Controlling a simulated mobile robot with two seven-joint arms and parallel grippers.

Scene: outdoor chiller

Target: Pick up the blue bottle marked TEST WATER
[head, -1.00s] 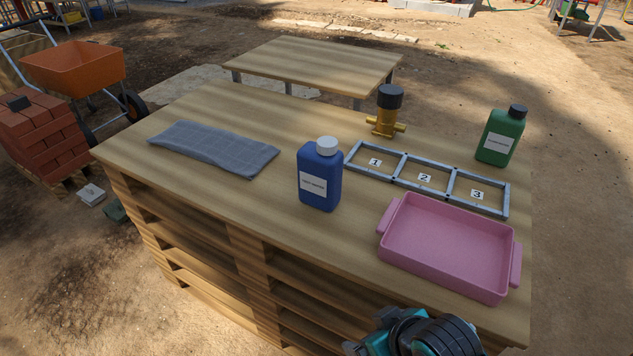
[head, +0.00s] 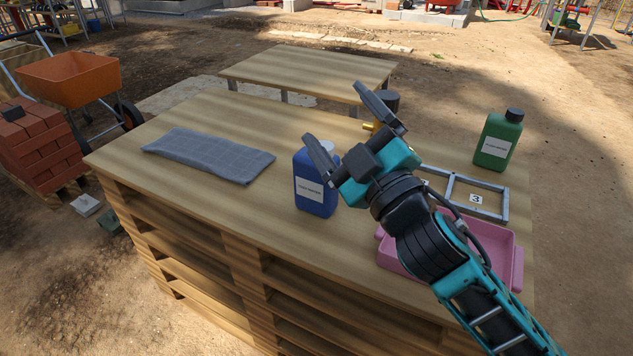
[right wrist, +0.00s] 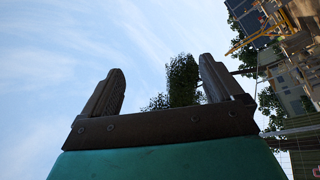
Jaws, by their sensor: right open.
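The blue bottle (head: 313,184) stands upright on the wooden table, with a white label on its front. Its white cap is mostly hidden behind my right gripper in the head view. My right gripper (head: 339,118) is open and empty, raised above the table in front of the bottle's upper right part. In the right wrist view the two fingers (right wrist: 158,88) are apart with sky and a treetop between them. I cannot tell from the head view whether a finger touches the bottle. My left gripper is not in view.
A grey cloth (head: 208,155) lies left of the bottle. A green bottle (head: 498,140), a numbered metal frame (head: 478,198) and a pink tray (head: 508,262) are to the right.

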